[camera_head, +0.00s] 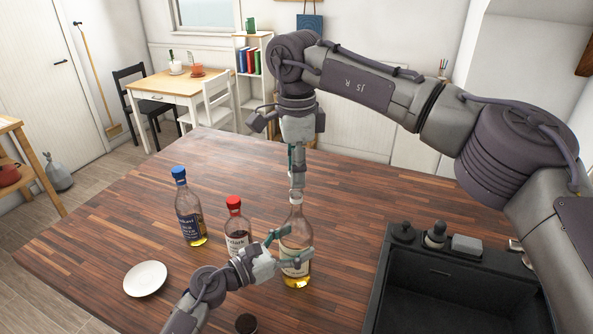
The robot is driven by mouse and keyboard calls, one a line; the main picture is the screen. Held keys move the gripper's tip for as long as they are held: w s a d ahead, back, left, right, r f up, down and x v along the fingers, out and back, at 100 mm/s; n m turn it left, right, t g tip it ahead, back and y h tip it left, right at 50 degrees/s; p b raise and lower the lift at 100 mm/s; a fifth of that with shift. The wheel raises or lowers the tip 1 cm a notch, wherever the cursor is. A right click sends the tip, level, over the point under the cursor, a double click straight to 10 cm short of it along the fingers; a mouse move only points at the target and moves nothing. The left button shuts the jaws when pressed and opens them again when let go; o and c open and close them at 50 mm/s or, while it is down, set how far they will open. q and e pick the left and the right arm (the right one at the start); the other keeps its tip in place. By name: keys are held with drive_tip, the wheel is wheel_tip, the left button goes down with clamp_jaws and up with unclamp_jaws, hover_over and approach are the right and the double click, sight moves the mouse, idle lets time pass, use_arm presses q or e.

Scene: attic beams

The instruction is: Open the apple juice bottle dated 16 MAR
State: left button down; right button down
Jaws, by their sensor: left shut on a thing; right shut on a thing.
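A clear bottle with a pale label and yellow liquid (297,278) stands upright on the dark wooden counter (350,215). My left gripper (291,248) is shut around its body from the left. My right gripper (297,184) comes down from above and is shut on the bottle's cap, which the fingers mostly hide. A red-capped bottle (234,215) stands just left of it, its lower part hidden by my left gripper. A blue-capped bottle (189,213) with a dark label stands further left. I cannot read a date on any label.
A white plate (145,279) lies at the counter's left. A small dark round thing (246,323) is at the bottom edge. A black sink (450,296) is at the right, with small items on its back rim. The counter behind the bottles is clear.

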drive_tip(key=shift+r, duration=2.05)
use_arm(q)
unclamp_jaws()
drive_tip(key=shift+a, duration=0.1)
